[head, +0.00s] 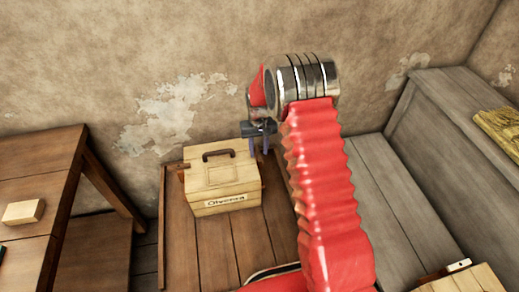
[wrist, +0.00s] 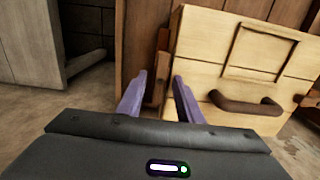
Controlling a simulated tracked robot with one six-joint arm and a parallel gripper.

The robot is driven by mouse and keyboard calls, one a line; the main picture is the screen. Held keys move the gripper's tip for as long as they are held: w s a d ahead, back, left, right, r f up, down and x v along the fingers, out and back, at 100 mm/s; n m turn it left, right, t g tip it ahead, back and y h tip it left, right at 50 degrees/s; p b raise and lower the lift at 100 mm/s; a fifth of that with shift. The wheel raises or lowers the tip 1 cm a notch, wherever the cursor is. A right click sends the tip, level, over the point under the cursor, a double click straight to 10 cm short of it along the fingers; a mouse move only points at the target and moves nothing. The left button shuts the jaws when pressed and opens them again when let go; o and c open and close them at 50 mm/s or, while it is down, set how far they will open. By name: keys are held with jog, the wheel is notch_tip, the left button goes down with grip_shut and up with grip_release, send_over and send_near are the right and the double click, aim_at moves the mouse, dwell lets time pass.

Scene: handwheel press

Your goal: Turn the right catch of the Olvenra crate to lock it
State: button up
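The Olvenra crate (head: 229,178) is a pale wooden box with a brown handle (head: 218,154) on its lid and a name label on its front. It stands on a brown plank surface near the wall. A brown catch (head: 183,167) sticks out at its left side. My gripper (head: 259,148) points down by the crate's right side. In the wrist view, its two purple fingers (wrist: 159,77) are apart, with the brown right catch (wrist: 160,90) showing between them beside the crate wall. I cannot tell whether either finger touches it. My arm hides part of the area right of the crate.
A brown wooden table (head: 45,165) with a pale block (head: 23,212) stands at the left. A grey wooden chest (head: 440,125) stands at the right, with a yellowish item (head: 499,133) on it. The stained wall (head: 150,60) is close behind the crate.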

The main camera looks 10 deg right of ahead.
grip_shut()
jog(key=shift+d, duration=0.15)
